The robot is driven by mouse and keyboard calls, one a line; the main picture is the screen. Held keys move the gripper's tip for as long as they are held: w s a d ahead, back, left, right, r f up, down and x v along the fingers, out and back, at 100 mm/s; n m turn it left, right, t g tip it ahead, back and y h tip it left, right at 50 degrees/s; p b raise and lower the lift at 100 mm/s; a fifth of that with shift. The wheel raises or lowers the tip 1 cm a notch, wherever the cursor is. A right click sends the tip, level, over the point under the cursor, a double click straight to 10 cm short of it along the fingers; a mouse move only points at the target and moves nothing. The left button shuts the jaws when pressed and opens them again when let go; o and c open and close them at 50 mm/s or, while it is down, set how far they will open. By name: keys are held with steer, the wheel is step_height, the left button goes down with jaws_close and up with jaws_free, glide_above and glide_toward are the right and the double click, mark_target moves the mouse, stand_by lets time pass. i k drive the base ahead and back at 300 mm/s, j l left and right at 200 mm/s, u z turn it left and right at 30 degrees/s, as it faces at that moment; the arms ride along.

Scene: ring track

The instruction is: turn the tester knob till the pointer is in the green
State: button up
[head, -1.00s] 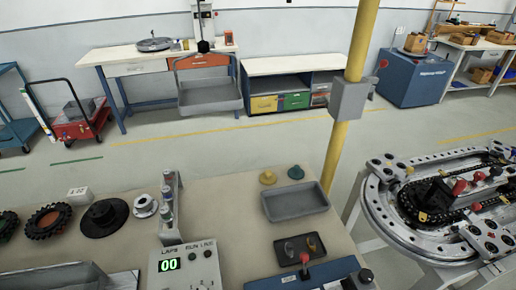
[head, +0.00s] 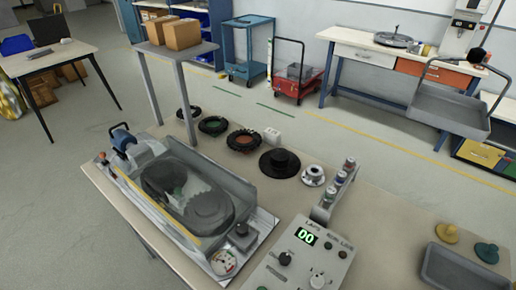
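The tester (head: 262,192) is a grey machine with a clear cover, on the near left of the bench. A small round dial (head: 224,262) with a white face and some red and green sits at its front corner. Its pointer is too small to read. A black knob (head: 241,232) stands on a dark block just behind and right of the dial. My gripper is not in view, and nothing touches the knob.
A grey control box (head: 303,262) with a green display and knobs stands right of the tester. A raised shelf with cardboard boxes (head: 182,34) stands at the back left.

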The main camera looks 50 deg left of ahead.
mark_target(242, 228)
steer(key=u, duration=1.85)
